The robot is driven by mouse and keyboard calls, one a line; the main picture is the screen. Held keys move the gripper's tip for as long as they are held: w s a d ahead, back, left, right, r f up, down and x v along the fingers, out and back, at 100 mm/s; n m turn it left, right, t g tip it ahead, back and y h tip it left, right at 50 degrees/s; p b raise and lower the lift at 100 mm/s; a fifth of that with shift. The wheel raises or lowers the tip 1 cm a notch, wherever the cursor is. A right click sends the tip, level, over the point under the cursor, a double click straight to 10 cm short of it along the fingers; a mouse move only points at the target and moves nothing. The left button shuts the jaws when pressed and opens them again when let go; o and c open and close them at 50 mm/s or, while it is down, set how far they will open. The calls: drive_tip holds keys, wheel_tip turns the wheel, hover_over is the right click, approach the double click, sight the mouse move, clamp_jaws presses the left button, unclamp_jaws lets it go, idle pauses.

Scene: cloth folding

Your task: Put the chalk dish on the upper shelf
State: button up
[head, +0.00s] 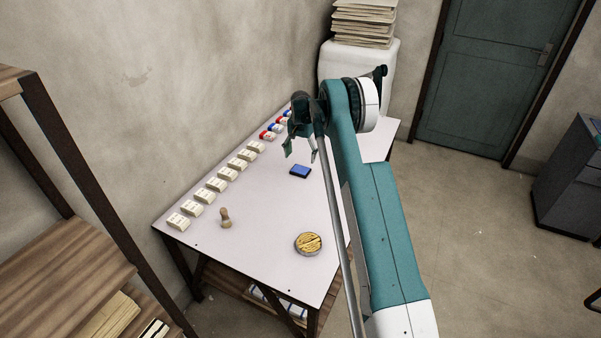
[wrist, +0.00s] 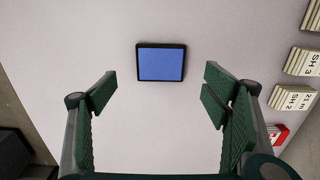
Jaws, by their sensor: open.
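A round dish (head: 308,243) with yellow-brown sticks in it, which looks like the chalk dish, sits on the white table near its front right edge. It is out of the wrist view. My gripper (head: 301,153) is open and empty above the table, well behind the dish. In the wrist view, the spread fingers (wrist: 160,95) have bare table between them, with a blue pad in a black frame (wrist: 161,64) just ahead. A wooden shelf unit stands at the left; its higher board (head: 12,80) shows only at the picture's edge.
The blue pad (head: 300,171) lies below my gripper. A wooden stamp (head: 225,217) stands near the table's left front. Several labelled white blocks (head: 217,185) line the wall side, with red and blue items behind. The table's middle is clear.

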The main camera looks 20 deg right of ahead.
sight(300, 169)
drive_tip(key=shift+f, duration=1.3)
drive_tip(key=shift+f, duration=0.1)
drive_tip(key=shift+f+b, duration=0.3)
drive_tip(key=shift+f, duration=2.2)
drive_tip(key=shift+c, duration=0.5)
drive_tip(key=c, duration=1.1)
drive_tip(key=shift+w+r, duration=0.1)
drive_tip(key=shift+r, duration=0.05)
wheel_tip(300, 169, up, 10)
drive_tip(key=shift+f+p, duration=0.1)
drive_tip(key=shift+p, duration=0.25)
